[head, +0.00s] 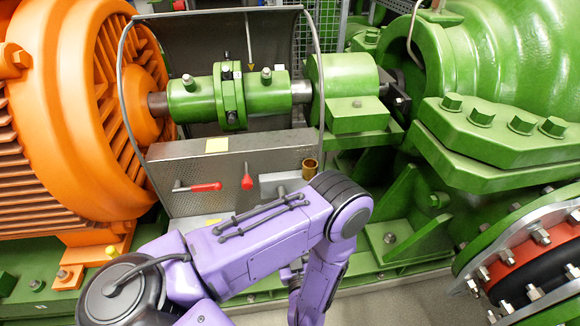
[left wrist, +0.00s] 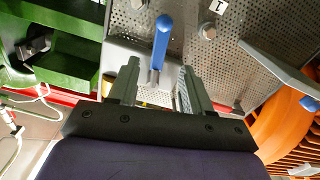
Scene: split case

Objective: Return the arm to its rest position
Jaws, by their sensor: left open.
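My left arm, purple, comes in from the lower left of the head view and bends at an elbow in front of the grey panel (head: 235,170). Its gripper is mostly hidden behind the arm there. In the left wrist view my left gripper (left wrist: 158,75) is open, with its two grey fingers apart. A blue lever handle (left wrist: 162,38) on a grey base shows between and beyond the fingertips, against a perforated metal sheet (left wrist: 240,65). I cannot tell whether the fingers touch it. My right gripper is in neither view.
An orange motor (head: 75,110) stands left and a green pump casing (head: 500,60) right. A green shaft coupling (head: 230,95) lies between them under an open guard. Two red handles (head: 205,187) (head: 247,182) and a brass cup-like part (head: 309,168) are on the panel. A bolted flange is lower right.

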